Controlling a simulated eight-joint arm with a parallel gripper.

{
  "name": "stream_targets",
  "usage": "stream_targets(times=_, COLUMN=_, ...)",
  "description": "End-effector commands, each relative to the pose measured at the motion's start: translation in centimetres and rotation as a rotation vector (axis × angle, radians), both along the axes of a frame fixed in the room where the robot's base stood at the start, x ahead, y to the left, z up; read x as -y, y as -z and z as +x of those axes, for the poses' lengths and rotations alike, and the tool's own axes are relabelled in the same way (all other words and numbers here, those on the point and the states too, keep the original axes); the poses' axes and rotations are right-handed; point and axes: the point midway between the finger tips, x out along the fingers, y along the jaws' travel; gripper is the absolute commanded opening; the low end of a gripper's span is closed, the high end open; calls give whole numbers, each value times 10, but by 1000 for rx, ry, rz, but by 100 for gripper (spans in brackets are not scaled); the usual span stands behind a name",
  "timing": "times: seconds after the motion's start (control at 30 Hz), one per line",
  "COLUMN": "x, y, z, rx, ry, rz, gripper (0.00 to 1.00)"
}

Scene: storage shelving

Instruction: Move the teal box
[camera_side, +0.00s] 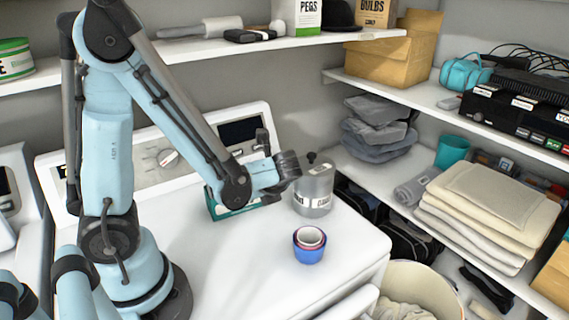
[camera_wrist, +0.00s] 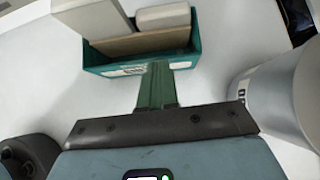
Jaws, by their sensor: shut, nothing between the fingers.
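The teal box (camera_side: 236,212) stands on the white machine top in the side view, partly hidden behind my arm. In the wrist view the teal box (camera_wrist: 186,63) is open-topped, with a pale label on its near wall. A brown board and pale blocks show in or behind it. My gripper (camera_wrist: 158,68) is shut and empty; its green fingers point at the box's near wall and overlap it in the picture. I cannot tell whether they touch it. In the side view the fingertips are hidden.
A grey metal canister (camera_side: 314,190) stands right of the box, close beside my gripper in the wrist view (camera_wrist: 270,95). A blue cup-like stack (camera_side: 309,250) stands nearer the front. A shelf (camera_side: 220,46) runs above the machine top. The front left of the top is clear.

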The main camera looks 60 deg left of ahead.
Motion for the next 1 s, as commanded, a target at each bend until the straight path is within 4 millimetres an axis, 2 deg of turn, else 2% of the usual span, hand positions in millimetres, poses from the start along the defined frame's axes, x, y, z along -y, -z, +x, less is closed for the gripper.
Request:
stream_targets(times=0.27, x=-1, y=0, z=0, rx=1, ry=-1, rz=0, gripper=0)
stream_targets(times=0.37, x=-7, y=0, z=0, rx=0, ry=-4, rz=-1, gripper=0)
stream_targets(times=0.8, x=-86, y=0, z=5, rx=1, ry=-9, rz=-1, gripper=0)
stream_targets(times=1.0, x=-113, y=0, z=7, rx=1, ry=-5, rz=-1, gripper=0)
